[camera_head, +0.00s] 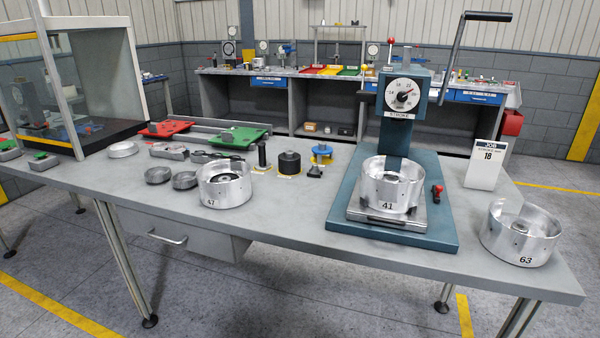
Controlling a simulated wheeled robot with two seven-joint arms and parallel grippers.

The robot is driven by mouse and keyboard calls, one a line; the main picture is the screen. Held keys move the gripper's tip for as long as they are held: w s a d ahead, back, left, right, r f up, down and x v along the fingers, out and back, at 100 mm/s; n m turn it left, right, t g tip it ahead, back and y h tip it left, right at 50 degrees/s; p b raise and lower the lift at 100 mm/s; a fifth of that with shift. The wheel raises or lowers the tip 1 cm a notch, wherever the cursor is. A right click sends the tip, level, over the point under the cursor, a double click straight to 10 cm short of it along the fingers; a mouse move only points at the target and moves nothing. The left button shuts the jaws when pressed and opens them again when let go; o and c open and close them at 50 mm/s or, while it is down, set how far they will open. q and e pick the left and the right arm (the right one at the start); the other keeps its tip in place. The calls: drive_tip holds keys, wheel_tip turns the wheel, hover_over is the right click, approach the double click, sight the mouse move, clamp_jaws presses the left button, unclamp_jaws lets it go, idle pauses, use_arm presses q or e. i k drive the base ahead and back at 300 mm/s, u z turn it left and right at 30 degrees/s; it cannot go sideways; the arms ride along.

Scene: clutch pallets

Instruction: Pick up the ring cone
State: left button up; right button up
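No part is labelled as the ring cone, and I cannot tell for certain which one it is. Candidates stand mid-table: a squat black cylinder (289,162), a blue and yellow round piece (321,154) to its right, and a slim black upright piece (262,155) to its left. A small black knob-like part (315,172) lies in front of the blue piece. Neither of my grippers is in view.
Drum 41 sits in the teal press (345,218). Shallow metal bowls (158,175), red and green trays (237,138) and a job card (487,164) are around.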

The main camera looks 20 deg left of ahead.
sight(314, 170)
drive_tip(key=u, duration=0.4)
drive_tip(key=k, duration=0.5)
drive_tip(key=u, duration=1.35)
drive_tip(key=i, duration=1.4)
drive_tip(key=z, duration=0.7)
drive_tip(key=i, duration=0.9)
drive_tip(key=z, duration=0.95)
